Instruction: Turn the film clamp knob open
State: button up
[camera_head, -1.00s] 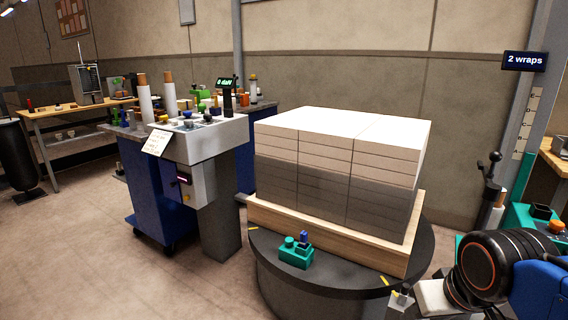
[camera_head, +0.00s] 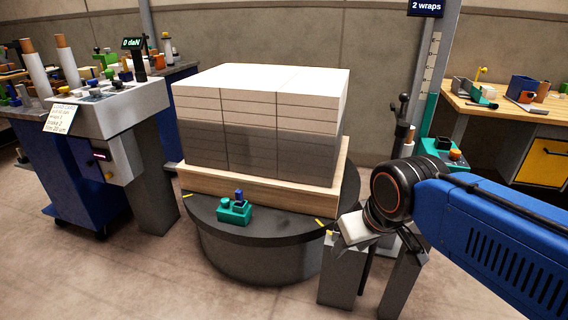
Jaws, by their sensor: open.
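A small teal clamp block (camera_head: 234,215) sits on the front rim of the round dark turntable (camera_head: 285,234). A blue upright piece (camera_head: 239,195) and a short round teal knob (camera_head: 225,203) stand on its top. I cannot tell how far the knob is turned. My gripper (camera_head: 370,285) hangs at the lower right, with two grey fingers pointing down and spread apart. It is open and empty, in front of the turntable's right edge and well to the right of the clamp block, not touching it.
A stack of white reams (camera_head: 265,90), its lower layers looking darker, stands in a wooden tray (camera_head: 310,188) on the turntable. A control console (camera_head: 105,115) with a note stands left. A film mast (camera_head: 430,80) and a workbench (camera_head: 500,105) stand right. The front-left floor is clear.

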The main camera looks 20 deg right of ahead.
aim_at(225, 201)
jog(key=i+u, duration=0.2)
jog(key=i, duration=0.3)
jog(key=i+l+u, duration=0.15)
jog(key=i, duration=0.35)
